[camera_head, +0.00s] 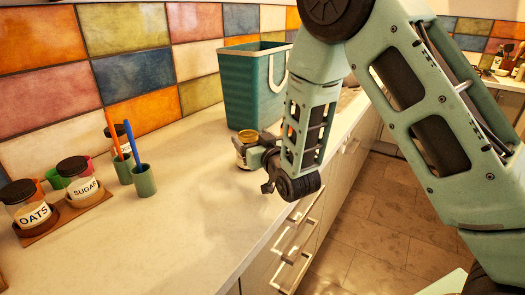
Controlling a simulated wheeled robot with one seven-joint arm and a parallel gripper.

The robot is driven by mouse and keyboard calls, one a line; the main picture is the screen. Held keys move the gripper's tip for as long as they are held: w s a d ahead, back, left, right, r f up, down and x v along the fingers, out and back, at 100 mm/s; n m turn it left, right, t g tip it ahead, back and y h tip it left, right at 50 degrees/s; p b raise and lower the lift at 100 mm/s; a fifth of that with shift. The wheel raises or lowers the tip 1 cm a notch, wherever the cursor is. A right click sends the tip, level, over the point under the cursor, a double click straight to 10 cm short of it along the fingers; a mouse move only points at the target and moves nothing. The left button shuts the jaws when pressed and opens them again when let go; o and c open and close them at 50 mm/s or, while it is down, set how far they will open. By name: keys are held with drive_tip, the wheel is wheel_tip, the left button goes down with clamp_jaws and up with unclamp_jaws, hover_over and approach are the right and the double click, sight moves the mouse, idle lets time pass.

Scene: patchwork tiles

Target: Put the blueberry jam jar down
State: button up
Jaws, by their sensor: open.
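A small glass jar with a golden lid and a pale label (243,148) is upright on the counter (200,225), in front of the teal basket. Its label is too small to read, so I cannot tell for sure that it is the blueberry jam. My gripper (256,157) is open at the jar's right side, low over the counter. The gripper's body hides part of the jar's right side, and I cannot tell whether the fingers touch it.
A teal basket (251,95) stands behind the jar. At the left are an oats jar (31,208) and a sugar jar (80,182) on a wooden tray, and green cups (144,181) with brushes. The counter's front middle is clear. Drawer handles (297,240) stick out below its edge.

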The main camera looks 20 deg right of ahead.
drive_tip(key=s+b, duration=0.1)
drive_tip(key=s, duration=0.6)
drive_tip(key=s+a+f+g, duration=0.1)
drive_tip(key=a+g, duration=0.1)
drive_tip(key=s+a+g+y, duration=0.1)
drive_tip(key=s+a+f+n+g, duration=0.1)
drive_tip(key=s+a+g, duration=0.1)
drive_tip(key=shift+a+f+g+y, duration=0.3)
drive_tip(key=shift+a, duration=0.05)
drive_tip(key=s+a+g, duration=0.1)
drive_tip(key=s, duration=0.1)
drive_tip(key=s+a+g, duration=0.1)
drive_tip(key=s+a+f+n+g, duration=0.1)
drive_tip(key=s, duration=0.1)
drive_tip(key=shift+s+a+g, duration=0.1)
drive_tip(key=shift+s+g, duration=0.2)
drive_tip(key=shift+s, duration=0.05)
drive_tip(key=s+d+r+n+g+h, duration=0.1)
drive_tip(key=s+g, duration=0.3)
drive_tip(key=s, duration=0.6)
drive_tip(key=s+d+r+n+g+h, duration=0.1)
drive_tip(key=s+n+g+h, duration=0.1)
drive_tip(key=s, duration=0.9)
drive_tip(key=n+g, duration=0.1)
drive_tip(key=g, duration=0.1)
drive_tip(key=shift+s+g, duration=0.2)
drive_tip(key=shift+g, duration=0.1)
